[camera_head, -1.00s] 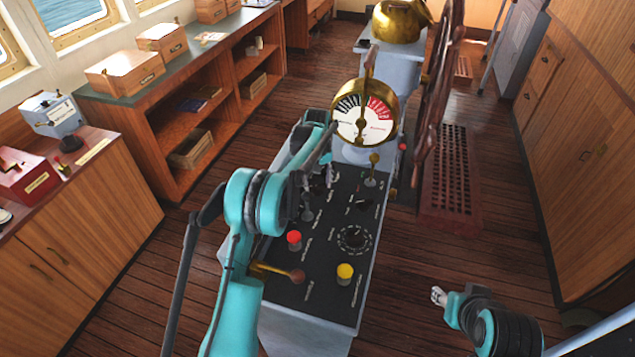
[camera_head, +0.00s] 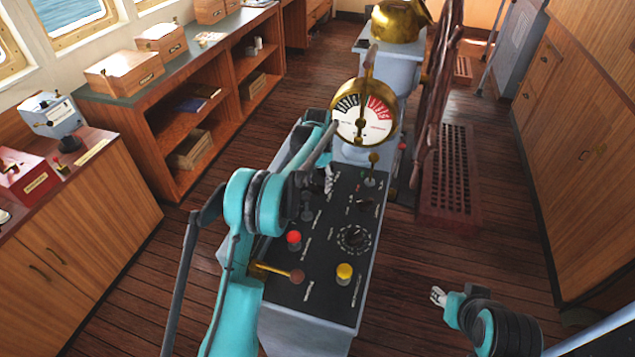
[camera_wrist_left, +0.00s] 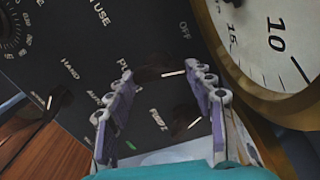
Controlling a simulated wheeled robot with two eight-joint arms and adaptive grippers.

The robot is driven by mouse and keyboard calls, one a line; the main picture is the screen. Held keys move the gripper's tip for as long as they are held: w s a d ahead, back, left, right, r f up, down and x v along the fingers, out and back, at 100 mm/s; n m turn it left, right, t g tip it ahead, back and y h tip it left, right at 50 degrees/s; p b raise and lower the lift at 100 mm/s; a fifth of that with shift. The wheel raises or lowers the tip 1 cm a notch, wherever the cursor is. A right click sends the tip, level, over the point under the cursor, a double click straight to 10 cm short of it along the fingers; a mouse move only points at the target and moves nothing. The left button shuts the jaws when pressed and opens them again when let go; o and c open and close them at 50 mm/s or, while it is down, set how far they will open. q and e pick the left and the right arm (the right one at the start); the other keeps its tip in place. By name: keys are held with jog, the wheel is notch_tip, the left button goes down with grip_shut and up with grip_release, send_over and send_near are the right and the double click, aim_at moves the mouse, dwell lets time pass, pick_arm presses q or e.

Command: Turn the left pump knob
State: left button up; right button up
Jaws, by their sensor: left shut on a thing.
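The sloping dark console panel (camera_head: 318,262) stands in the middle of the head view, below a round gauge. My left gripper (camera_head: 328,182) is down at the panel's upper left part, and the wrist and fingers hide what lies under them there. In the left wrist view its two fingers (camera_wrist_left: 160,72) stand apart, with a dark knob (camera_wrist_left: 152,74) with a white line between their tips. A second dark knob (camera_wrist_left: 186,121) with a white line lies beside it. I cannot make out which label belongs to the held knob. My right gripper (camera_head: 438,296) hangs above the floor, away from the panel.
The brass-rimmed gauge (camera_head: 363,118) stands close beside my left fingers, and its rim (camera_wrist_left: 262,98) is near in the wrist view. A red button (camera_head: 294,237), a yellow button (camera_head: 345,271) and a brass lever (camera_head: 278,272) rise from the panel. The ship's wheel (camera_head: 436,110) is behind.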

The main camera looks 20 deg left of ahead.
pick_arm(q)
jog(key=shift+m, duration=1.6)
jog(key=o, duration=0.9)
notch_tip(320, 180, up, 12)
jog(key=shift+r, duration=0.1)
